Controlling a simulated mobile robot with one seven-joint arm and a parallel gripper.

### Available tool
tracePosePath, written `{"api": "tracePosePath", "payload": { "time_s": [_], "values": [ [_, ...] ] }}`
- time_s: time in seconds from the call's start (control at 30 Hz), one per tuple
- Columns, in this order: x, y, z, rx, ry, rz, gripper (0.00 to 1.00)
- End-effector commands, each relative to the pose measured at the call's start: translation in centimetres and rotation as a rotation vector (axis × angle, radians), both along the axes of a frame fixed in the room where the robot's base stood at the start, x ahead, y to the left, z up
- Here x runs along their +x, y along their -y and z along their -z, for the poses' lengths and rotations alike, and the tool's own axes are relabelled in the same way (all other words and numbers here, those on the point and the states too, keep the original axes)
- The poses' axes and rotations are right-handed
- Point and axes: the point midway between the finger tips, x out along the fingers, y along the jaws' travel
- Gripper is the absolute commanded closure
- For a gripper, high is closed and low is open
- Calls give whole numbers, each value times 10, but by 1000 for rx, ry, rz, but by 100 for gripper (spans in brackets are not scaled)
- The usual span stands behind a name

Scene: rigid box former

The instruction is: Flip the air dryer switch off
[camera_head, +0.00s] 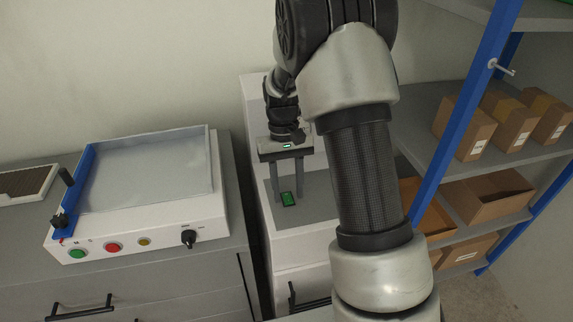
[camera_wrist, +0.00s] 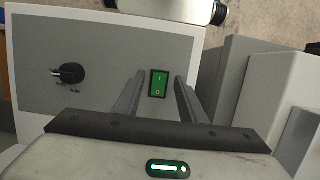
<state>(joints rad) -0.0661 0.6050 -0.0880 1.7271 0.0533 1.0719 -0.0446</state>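The green rocker switch (camera_head: 288,199) is set in the grey top panel (camera_head: 318,208) of a white machine. In the wrist view the switch (camera_wrist: 158,84) has I and O marks and lies between the ends of the two fingers. My gripper (camera_head: 289,192) points down over the panel with its fingers apart, one on each side of the switch. In the wrist view my gripper (camera_wrist: 158,85) holds nothing. I cannot tell whether the fingertips touch the panel. Which side of the switch is pressed is too small to tell.
A black rotary knob (camera_wrist: 70,74) is on the same panel. To the left stands a white unit (camera_head: 150,190) with colored buttons and a black knob on a grey drawer cabinet (camera_head: 160,275). At right is a blue-framed shelf (camera_head: 455,125) with cardboard boxes (camera_head: 465,127).

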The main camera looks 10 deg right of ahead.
Motion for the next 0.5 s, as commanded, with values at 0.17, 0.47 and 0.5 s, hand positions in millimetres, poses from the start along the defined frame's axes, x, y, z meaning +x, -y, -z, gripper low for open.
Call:
{"api": "tracePosePath", "payload": {
  "time_s": [0.17,0.47,0.5],
  "values": [
    [9,0,-34,0,6,0,62],
    [28,0,-106,0,5,1,62],
    [31,0,-115,0,6,1,62]
  ]
}}
